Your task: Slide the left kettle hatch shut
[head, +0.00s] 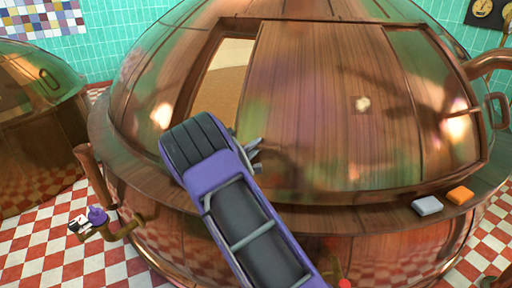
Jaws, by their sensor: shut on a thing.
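A large copper kettle (150,75) fills the middle of the head view. Its hatch (325,90) is a broad, curved copper panel in a raised frame. The hatch stands partly open: a gap (222,80) at its left shows a tan interior. My purple and black arm reaches up from the lower middle and hides the lower part of the gap. My gripper (256,150) is at the hatch's lower left edge, its grey fingers showing just right of the wrist. It is shut on what appears to be the hatch handle, mostly hidden by the wrist.
A grey block (427,206) and an orange block (460,195) lie on the kettle's rim at right. Another copper kettle (35,125) stands at left. A pipe with a purple valve (97,215) juts out at lower left. A copper pipe (488,62) runs at upper right.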

